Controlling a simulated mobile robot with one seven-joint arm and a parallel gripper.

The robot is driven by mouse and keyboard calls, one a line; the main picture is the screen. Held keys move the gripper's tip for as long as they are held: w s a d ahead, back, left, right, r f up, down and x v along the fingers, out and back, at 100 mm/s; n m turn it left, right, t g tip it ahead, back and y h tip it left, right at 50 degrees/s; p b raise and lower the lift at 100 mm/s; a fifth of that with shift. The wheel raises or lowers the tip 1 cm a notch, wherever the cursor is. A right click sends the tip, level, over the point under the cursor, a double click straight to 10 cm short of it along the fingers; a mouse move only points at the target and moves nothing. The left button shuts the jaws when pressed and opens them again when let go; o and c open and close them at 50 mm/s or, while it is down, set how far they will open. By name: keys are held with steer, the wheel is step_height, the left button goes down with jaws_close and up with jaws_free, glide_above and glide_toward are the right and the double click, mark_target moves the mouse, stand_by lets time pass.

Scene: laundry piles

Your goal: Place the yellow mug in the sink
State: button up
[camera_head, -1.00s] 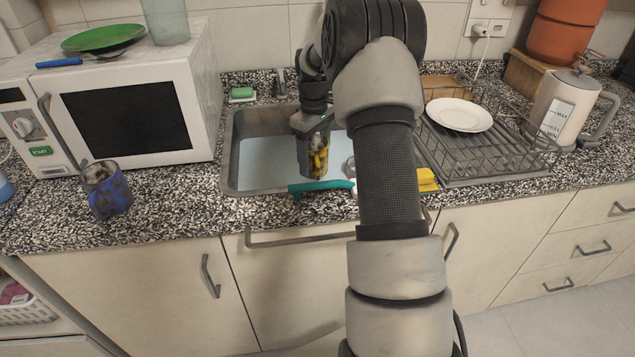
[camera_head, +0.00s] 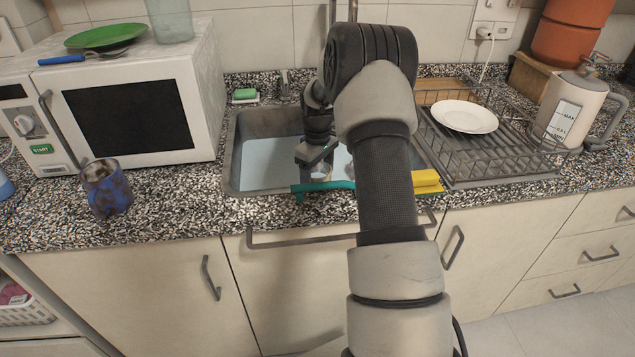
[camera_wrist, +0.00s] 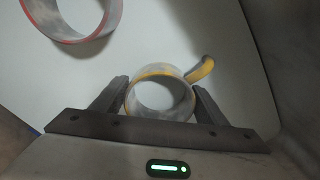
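The yellow mug (camera_wrist: 160,72), grey-patterned with a yellow rim and handle, is between the two fingers of my gripper (camera_wrist: 162,92) in the wrist view. The fingers press close against its two sides, and its handle points up and right. In the head view my gripper (camera_head: 316,160) is down inside the sink (camera_head: 232,155), and the mug is mostly hidden behind the gripper and the sink's front edge. The pale sink floor (camera_wrist: 250,60) lies below the mug; I cannot tell whether it touches.
A red-rimmed round vessel (camera_wrist: 72,38) is also in the sink. A teal-handled item (camera_head: 325,187) and a yellow block (camera_head: 427,179) lie along the sink's front edge. A blue-brown mug (camera_head: 107,188) stands left. A dish rack (camera_head: 490,165) with a white plate (camera_head: 464,116) stands right.

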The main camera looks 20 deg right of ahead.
steer(key=shift+o, duration=1.1)
